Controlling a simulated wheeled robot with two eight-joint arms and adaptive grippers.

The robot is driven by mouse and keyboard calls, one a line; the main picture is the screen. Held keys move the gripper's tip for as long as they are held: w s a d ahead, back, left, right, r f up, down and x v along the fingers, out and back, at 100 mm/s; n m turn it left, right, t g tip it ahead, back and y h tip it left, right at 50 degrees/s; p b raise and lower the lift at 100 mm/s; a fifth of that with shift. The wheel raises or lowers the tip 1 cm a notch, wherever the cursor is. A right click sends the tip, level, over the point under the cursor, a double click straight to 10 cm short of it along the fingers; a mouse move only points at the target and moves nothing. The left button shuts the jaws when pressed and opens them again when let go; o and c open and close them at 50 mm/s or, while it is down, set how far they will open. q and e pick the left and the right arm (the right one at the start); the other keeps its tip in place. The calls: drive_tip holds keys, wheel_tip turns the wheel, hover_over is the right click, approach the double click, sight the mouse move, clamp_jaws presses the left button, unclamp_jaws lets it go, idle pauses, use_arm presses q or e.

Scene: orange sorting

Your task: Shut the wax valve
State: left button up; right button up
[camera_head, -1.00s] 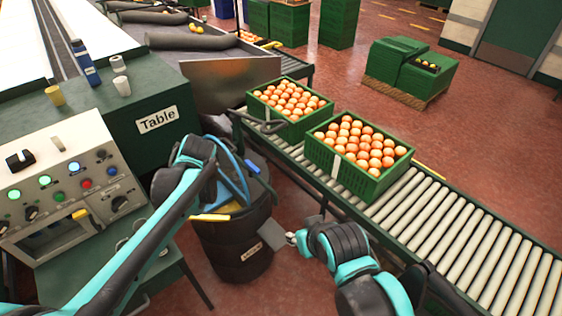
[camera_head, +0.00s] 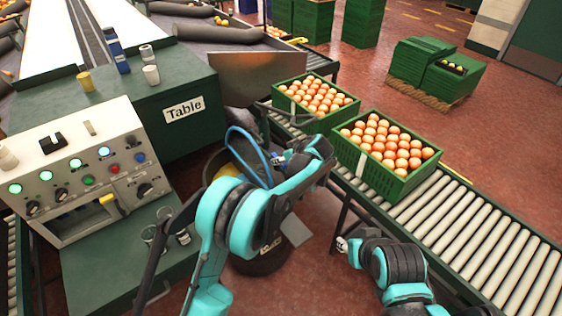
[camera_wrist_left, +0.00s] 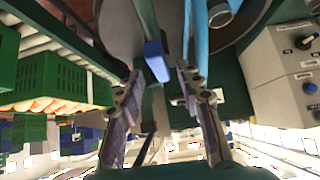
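The wax valve appears to be the blue-tipped lever at the dark drum (camera_head: 262,262); in the left wrist view its blue tip (camera_wrist_left: 156,62) points toward my left gripper (camera_wrist_left: 160,78). That gripper is open, its two fingers spread on either side of the tip. I see no contact. In the head view the left gripper (camera_head: 285,158) is over the drum top, and my arm hides much of the valve and drum. My right arm's end (camera_head: 343,245) is low, right of the drum; its fingers are not clear.
A blue hose (camera_head: 248,150) loops above the drum. The control panel (camera_head: 75,172) and green table (camera_head: 150,108) stand left. The roller conveyor (camera_head: 465,222) with orange-filled green crates (camera_head: 385,155) runs along the right. A grey plate (camera_head: 297,231) is beside the drum.

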use_arm(q)
drive_tip(key=shift+x, duration=0.75)
drive_tip(key=shift+r, duration=0.1)
clamp_jaws()
